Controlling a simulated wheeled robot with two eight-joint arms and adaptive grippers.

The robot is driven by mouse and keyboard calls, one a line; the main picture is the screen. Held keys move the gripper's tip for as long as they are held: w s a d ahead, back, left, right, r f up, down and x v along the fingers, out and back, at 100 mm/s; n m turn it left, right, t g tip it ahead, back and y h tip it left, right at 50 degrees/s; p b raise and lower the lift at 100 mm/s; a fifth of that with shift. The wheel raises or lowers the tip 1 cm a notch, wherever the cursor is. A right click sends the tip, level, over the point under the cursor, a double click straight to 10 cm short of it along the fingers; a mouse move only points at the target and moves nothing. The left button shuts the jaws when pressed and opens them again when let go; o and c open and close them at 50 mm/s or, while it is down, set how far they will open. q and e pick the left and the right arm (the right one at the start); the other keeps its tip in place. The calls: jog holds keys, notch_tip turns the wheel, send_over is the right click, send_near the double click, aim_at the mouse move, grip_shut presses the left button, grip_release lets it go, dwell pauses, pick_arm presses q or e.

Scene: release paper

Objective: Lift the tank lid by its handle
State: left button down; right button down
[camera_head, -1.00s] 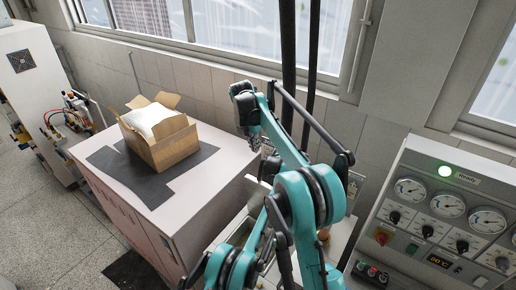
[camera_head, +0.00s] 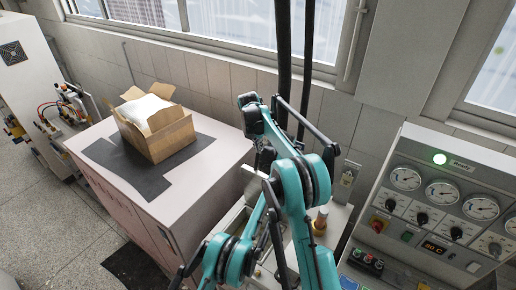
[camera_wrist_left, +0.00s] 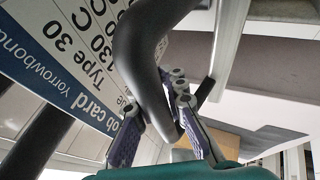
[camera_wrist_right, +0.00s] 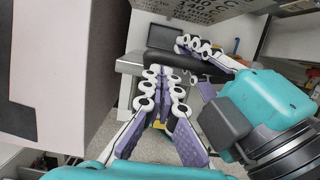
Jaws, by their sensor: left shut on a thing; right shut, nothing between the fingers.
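A thick black curved handle (camera_wrist_left: 150,75) fills the middle of the left wrist view. My left gripper (camera_wrist_left: 165,135) is shut on this handle, with its purple-padded fingers at either side of it. In the right wrist view my left gripper (camera_wrist_right: 197,45) shows at the black handle (camera_wrist_right: 195,67). My right gripper (camera_wrist_right: 163,76) is shut and empty, its fingertips below and left of the handle and apart from it. In the head view my teal arm hides most of the tank area, and I cannot make out the lid clearly.
A cabinet (camera_head: 205,195) carries an open carton (camera_head: 158,138) on a dark mat (camera_head: 110,158). A gauge panel (camera_head: 410,235) stands at the right. A small orange-capped bottle (camera_head: 320,220) stands beside my arm. A job card (camera_wrist_left: 75,60) is close behind the handle.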

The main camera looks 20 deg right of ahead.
pick_arm(q)
jog(key=shift+f, duration=0.15)
pick_arm(e)
jog(key=shift+w+d+f, duration=0.1)
jog(key=shift+w+d, duration=0.6)
jog(key=shift+d, duration=0.3)
pick_arm(q)
jog(key=c, duration=1.8)
grip_release()
